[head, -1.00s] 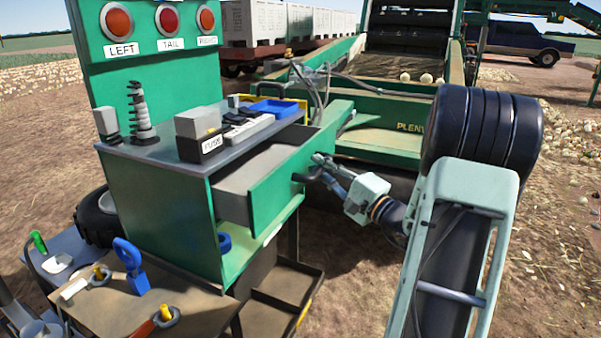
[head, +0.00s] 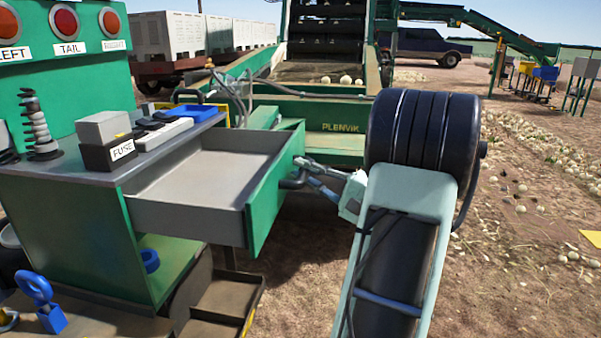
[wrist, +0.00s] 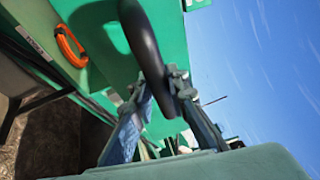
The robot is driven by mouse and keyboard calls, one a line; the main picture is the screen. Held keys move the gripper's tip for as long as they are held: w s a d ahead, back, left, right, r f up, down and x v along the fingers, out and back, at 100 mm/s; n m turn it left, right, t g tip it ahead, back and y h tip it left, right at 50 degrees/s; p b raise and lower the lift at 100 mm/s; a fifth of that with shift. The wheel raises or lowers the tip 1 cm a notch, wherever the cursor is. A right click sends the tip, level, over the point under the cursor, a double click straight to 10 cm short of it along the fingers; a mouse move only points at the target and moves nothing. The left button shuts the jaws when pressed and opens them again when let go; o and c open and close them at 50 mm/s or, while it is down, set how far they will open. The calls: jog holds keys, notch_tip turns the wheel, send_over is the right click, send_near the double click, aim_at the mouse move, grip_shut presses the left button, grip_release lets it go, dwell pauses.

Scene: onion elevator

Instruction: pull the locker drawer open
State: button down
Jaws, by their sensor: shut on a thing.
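The locker drawer (head: 205,185) is pulled well out of the green locker (head: 75,225) in the head view. Its grey inside is visible and looks empty. Its green front panel (head: 274,190) has a dark curved handle (head: 292,184). My gripper (head: 306,170) is at this handle, on the outer side of the drawer front. In the wrist view the dark handle (wrist: 143,38) passes between the fingers of my gripper (wrist: 160,88), which is shut on it. Part of the arm hides the ground right of the drawer.
A FUSE box (head: 107,150) and other small items stand on the locker top. A blue clip-like tool (head: 42,300) is on the low bench at bottom left. The green PLENVIK machine (head: 335,140) stands behind the drawer. Open dirt lies to the right.

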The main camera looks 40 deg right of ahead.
jog(key=c, duration=1.8)
grip_release()
jog(key=shift+c, duration=0.2)
jog(key=v, duration=1.2)
